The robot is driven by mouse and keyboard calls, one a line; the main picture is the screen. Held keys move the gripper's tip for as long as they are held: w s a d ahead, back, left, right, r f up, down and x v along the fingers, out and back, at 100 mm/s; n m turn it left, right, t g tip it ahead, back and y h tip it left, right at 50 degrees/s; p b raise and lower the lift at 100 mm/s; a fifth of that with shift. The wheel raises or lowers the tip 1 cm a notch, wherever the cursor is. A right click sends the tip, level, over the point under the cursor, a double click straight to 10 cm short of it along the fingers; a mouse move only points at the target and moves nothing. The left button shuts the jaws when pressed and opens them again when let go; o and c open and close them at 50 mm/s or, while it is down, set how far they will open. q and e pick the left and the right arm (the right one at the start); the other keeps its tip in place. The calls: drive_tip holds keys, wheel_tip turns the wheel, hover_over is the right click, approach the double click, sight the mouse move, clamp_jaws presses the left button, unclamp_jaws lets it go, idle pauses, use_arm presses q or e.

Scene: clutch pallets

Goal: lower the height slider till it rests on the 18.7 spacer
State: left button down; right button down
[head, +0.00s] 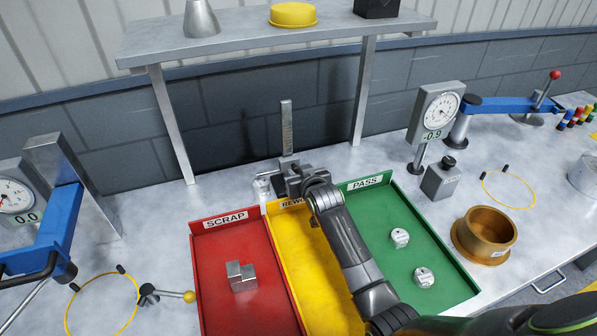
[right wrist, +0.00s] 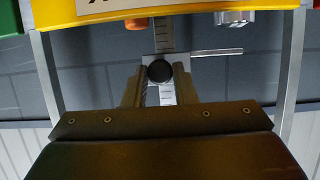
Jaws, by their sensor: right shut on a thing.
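The height gauge's upright scale (head: 287,125) stands behind the bins in the head view. Its slider (head: 287,163) sits low on it. The scale (right wrist: 163,35) and slider also show in the right wrist view, with a black knob (right wrist: 159,71) and a thin jaw (right wrist: 218,52) reaching right. My right gripper (head: 295,178) is shut on the slider, its fingers on either side of the knob. A small silver piece (head: 262,188) stands left of the gauge and may be the spacer; I cannot read a marking. My gripper hides the gauge's base. My left gripper is not in view.
Red SCRAP (head: 215,275), yellow rework and green PASS (head: 445,260) bins lie in front, under my right arm. A shelf (head: 235,45) on posts stands over the gauge. Dial gauges flank the bench, and a brass cup (head: 485,235) stands at right.

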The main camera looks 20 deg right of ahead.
wheel_tip(320, 180, down, 3)
drive_tip(key=shift+f+b, duration=0.1)
drive_tip(key=shift+b, duration=0.5)
drive_tip(key=c, duration=1.2)
unclamp_jaws()
drive_tip(key=shift+s, duration=0.1)
drive_tip(key=b+v, duration=0.2)
drive_tip(key=v, duration=1.5)
drive_tip(key=shift+r, duration=0.2)
